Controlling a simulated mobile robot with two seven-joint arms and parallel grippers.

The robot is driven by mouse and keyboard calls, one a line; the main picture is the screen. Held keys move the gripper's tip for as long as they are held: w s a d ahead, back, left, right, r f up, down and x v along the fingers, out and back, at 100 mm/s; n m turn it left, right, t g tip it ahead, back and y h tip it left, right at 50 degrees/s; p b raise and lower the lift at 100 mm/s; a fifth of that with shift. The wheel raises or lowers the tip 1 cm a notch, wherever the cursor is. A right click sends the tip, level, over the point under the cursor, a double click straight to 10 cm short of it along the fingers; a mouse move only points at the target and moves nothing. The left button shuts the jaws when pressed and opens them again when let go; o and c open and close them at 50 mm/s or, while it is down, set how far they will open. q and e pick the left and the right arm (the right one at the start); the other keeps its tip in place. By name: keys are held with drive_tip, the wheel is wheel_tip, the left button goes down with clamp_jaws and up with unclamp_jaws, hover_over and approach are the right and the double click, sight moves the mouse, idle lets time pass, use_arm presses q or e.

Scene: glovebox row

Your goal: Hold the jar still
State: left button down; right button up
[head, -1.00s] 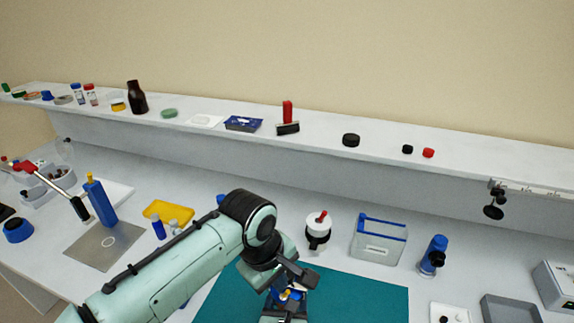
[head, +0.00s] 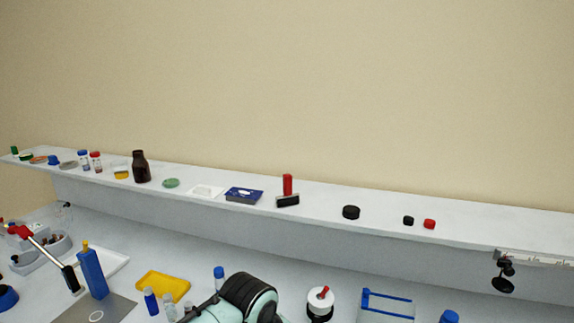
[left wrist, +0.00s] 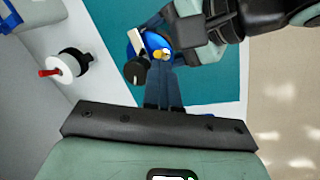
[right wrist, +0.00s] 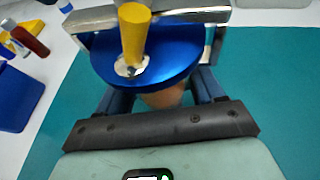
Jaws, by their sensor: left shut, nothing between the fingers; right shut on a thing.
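The jar shows in the right wrist view as a brownish body (right wrist: 165,98) under a round blue lid (right wrist: 175,62) with a yellow knob (right wrist: 134,35). A metal bar crosses behind the lid. My right gripper (right wrist: 165,92) is shut on the jar, its fingers on either side of the body below the lid. The jar and both grippers are outside the head view.
A teal mat (left wrist: 110,20) lies under the jar. A white-and-black container with a red handle (head: 320,303) and a clear blue-edged box (head: 388,306) stand behind. A yellow tray (head: 163,286) is at left. A shelf (head: 320,203) with small items runs along the back.

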use_arm(q)
drive_tip(key=shift+w+a, duration=0.2)
drive_tip(key=shift+w, duration=0.15)
idle(0.3)
drive_tip(key=shift+w+a, duration=0.45)
drive_tip(key=shift+w, duration=0.25)
idle(0.3)
drive_tip(key=shift+a, duration=0.15)
wheel_tip(320, 180, up, 6)
drive_tip(key=shift+s+a, duration=0.2)
drive_tip(key=shift+a, duration=0.05)
idle(0.4)
